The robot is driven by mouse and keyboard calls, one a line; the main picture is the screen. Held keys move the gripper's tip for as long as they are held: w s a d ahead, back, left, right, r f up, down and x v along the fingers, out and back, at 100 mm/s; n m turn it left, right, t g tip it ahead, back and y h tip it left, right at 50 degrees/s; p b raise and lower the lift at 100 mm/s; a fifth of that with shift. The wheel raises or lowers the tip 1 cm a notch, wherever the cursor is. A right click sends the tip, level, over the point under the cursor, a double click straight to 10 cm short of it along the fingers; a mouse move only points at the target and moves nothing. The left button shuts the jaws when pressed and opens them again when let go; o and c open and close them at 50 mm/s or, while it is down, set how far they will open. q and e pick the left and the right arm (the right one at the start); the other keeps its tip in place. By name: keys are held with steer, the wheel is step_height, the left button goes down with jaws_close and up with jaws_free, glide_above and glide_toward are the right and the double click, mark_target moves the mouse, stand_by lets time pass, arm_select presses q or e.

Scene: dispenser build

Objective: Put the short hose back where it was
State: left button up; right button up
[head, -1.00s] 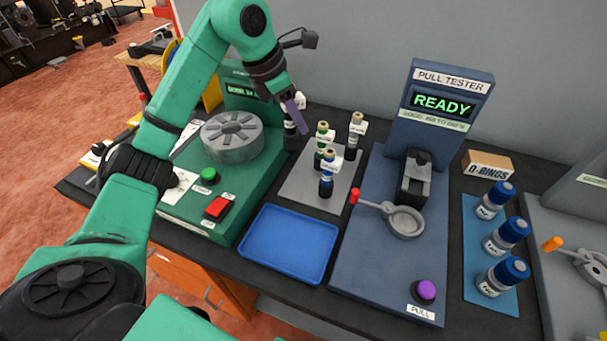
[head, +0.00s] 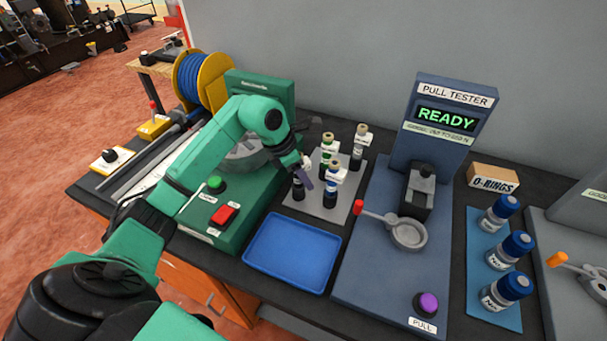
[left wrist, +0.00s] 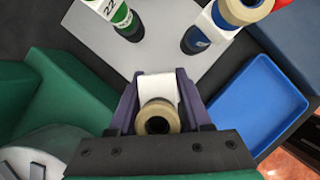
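My left gripper (head: 304,178) is over the near left part of the grey plate (head: 318,206). It is shut on a short dark hose (head: 299,190) that is upright at that part of the plate. In the left wrist view the hose's tan end (left wrist: 158,116) and white tag (left wrist: 157,87) sit between the two purple fingers. I cannot tell whether its bottom touches the plate. Several hoses with tan ends and tags are on the plate: one with blue (head: 332,190), one with green (head: 326,150) and a dark one (head: 358,155). My right gripper is not in view.
The blue tray (head: 291,250) in front is empty. A green machine with a green button (head: 215,182) and red switch (head: 224,215) stands left. The pull tester (head: 385,250) reads READY on the right. Blue-capped bottles (head: 498,250) stand farther right.

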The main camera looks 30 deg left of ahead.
arm_select(q)
steer(key=shift+o, duration=0.3)
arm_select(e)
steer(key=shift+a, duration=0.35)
arm_select(q)
steer(key=shift+r, duration=0.15)
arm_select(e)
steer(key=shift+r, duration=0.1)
arm_select(q)
steer(key=b+v, duration=0.1)
steer(key=v, duration=1.1)
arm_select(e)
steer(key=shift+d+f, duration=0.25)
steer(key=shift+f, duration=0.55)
arm_select(q)
steer(key=shift+a, duration=0.1)
